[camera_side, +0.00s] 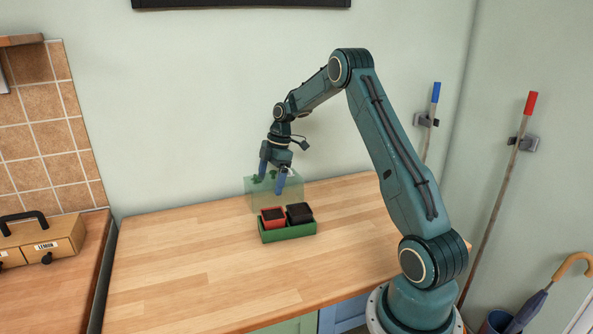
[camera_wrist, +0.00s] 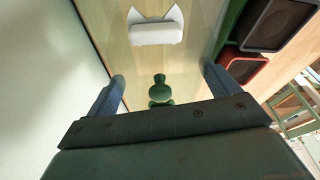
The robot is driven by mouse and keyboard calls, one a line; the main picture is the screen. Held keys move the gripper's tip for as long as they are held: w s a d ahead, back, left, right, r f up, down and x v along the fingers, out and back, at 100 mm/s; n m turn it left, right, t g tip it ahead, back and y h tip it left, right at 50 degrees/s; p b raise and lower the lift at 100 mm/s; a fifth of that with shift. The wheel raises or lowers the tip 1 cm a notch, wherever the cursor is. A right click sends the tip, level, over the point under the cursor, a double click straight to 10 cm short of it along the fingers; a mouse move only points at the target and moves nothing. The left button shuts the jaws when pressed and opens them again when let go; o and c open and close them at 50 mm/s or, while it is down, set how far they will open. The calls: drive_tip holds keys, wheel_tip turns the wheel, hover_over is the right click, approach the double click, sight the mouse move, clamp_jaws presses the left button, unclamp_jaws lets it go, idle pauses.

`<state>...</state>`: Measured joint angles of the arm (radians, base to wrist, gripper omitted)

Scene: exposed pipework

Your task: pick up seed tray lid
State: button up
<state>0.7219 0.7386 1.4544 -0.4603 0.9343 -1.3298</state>
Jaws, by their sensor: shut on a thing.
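The seed tray lid (camera_side: 259,199) is a clear, green-tinted box-shaped cover with dark green knobs on top. In the side view it is just behind the green seed tray (camera_side: 289,236); I cannot tell whether its lower edge touches the worktop. My gripper (camera_side: 272,181) points down at the lid's top, its blue fingers shut on its two opposite sides. In the wrist view the fingers (camera_wrist: 163,88) stand wide apart with a green knob (camera_wrist: 159,91) between them. The lid's clear top (camera_wrist: 130,65) spans the gap.
The tray holds a red pot (camera_side: 272,217) and a dark pot (camera_side: 299,213). A white cat-eared thing (camera_wrist: 157,33) shows in the wrist view. The wall is close behind. A drawer box (camera_side: 50,241) stands far left. The wooden worktop (camera_side: 180,260) is clear at left and front.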

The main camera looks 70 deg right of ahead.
wheel_tip(320, 180, up, 8)
drive_tip(key=shift+r, duration=0.1)
idle(0.4)
drive_tip(key=shift+a, duration=0.1)
idle(0.4)
drive_tip(key=shift+s+a+r, duration=0.2)
drive_tip(key=shift+s+a, duration=0.3)
drive_tip(key=shift+a, duration=0.15)
drive_tip(key=m, duration=0.1)
hover_over(280, 214)
drive_tip(key=d, duration=0.1)
drive_tip(key=shift+s+a+r+t, duration=0.2)
drive_tip(key=shift+s+a+t, duration=0.05)
drive_tip(key=shift+s+t, duration=0.1)
drive_tip(key=shift+f, duration=0.25)
drive_tip(key=shift+f, duration=4.9)
